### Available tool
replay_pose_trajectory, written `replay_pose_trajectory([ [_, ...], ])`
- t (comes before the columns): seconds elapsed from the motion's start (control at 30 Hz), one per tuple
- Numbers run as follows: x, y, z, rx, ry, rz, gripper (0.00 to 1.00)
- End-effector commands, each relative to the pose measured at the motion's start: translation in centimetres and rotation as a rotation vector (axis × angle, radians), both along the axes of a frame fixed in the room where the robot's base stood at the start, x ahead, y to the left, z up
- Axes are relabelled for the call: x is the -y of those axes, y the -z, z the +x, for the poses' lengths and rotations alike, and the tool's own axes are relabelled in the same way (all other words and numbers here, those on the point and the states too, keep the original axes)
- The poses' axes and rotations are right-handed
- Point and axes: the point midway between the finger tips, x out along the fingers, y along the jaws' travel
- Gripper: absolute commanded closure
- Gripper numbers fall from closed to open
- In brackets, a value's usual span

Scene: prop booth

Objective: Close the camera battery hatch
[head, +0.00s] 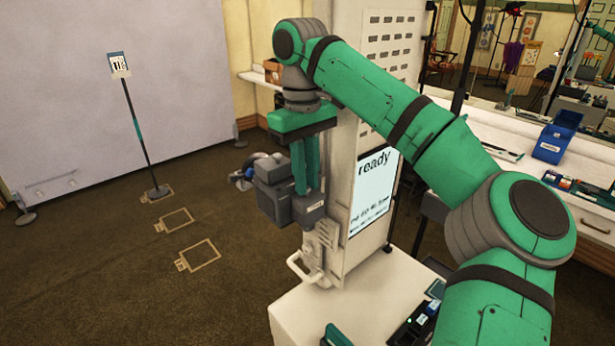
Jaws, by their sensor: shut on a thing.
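The dark grey camera (273,198) sits on a light-coloured mount at the left side of the white booth column. A small pale label shows on its right part. My gripper (308,189) points down at the camera with its green fingers. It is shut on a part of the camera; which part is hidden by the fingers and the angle. The battery hatch cannot be made out, so I cannot tell how far open it is.
The white booth column (345,130) with a lit "ready" screen (372,195) stands close to my arm. A pole sign (138,125) stands on the left floor near taped outlines (198,256). A counter at right holds a blue bin (552,144). Floor at left is mostly clear.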

Motion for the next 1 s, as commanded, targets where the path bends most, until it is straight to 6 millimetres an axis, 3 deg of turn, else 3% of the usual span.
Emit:
replay_pose_trajectory([
  [0.33,0.1,0.2,0.0,-0.003,0.002,-0.002,1.0],
  [0.37,0.1,0.2,0.0,-0.003,0.002,-0.002,0.83],
  [0.43,0.1,0.2,0.0,-0.003,0.002,-0.002,0.66],
  [0.77,-0.1,-0.1,0.0,-0.001,0.0,-0.001,0.66],
  [1.0,-0.2,-2.7,0.1,0.001,0.001,-0.003,0.66],
])
